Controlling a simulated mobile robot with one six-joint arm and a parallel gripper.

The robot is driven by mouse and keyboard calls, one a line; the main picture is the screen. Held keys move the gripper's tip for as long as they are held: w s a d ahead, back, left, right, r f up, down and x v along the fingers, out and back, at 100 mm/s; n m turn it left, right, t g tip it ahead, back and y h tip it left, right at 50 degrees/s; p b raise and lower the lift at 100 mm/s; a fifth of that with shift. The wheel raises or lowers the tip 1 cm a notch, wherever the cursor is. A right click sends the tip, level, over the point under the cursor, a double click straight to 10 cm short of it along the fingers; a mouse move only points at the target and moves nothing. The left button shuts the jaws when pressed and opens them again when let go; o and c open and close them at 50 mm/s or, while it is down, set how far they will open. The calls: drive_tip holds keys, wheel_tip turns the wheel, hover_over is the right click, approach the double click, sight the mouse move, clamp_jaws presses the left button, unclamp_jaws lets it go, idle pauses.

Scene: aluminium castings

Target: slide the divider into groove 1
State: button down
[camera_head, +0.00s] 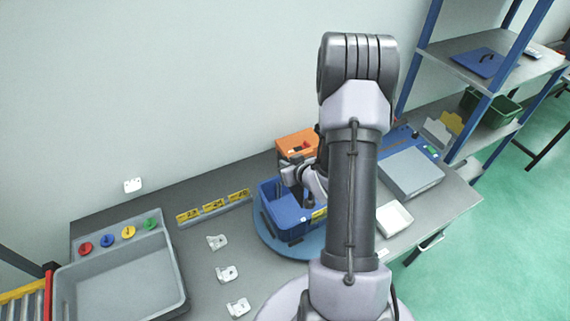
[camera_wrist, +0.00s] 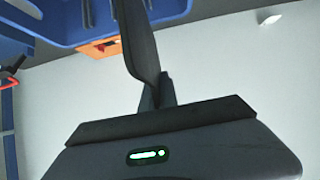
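A blue bin (camera_head: 283,222) stands on a round blue turntable (camera_head: 268,238) at the middle of the bench. My gripper (camera_head: 308,200) is at the bin's right side, with its dark fingers pointing down over or into it. In the wrist view the dark fingers (camera_wrist: 138,45) overlap each other in front of the blue bin (camera_wrist: 180,10), so their gap is hidden. Ribs or slots show on the bin's wall at the top left of that view. I cannot make out a divider in the gripper or the bin, and cannot tell which slot is groove 1.
An orange bin (camera_head: 297,142) stands behind the blue one. A rail with yellow number labels (camera_head: 213,207), several white castings (camera_head: 227,274) and a grey tray (camera_head: 62,290) lie left. A white tray (camera_head: 394,218) and upright grey and yellow plates (camera_head: 450,123) are right.

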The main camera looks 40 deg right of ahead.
drive_tip(key=shift+s+f+b, duration=0.2)
drive_tip(key=shift+f+b, duration=0.25)
wheel_tip(320, 180, down, 5)
drive_tip(key=b, duration=0.5)
drive_tip(key=shift+w, duration=0.1)
drive_tip(key=shift+b, duration=1.15)
idle(0.4)
wheel_tip(320, 180, down, 11)
drive_tip(key=b, duration=1.1)
drive_tip(key=shift+b, duration=0.4)
idle(2.9)
drive_tip(key=c, duration=1.6)
unclamp_jaws()
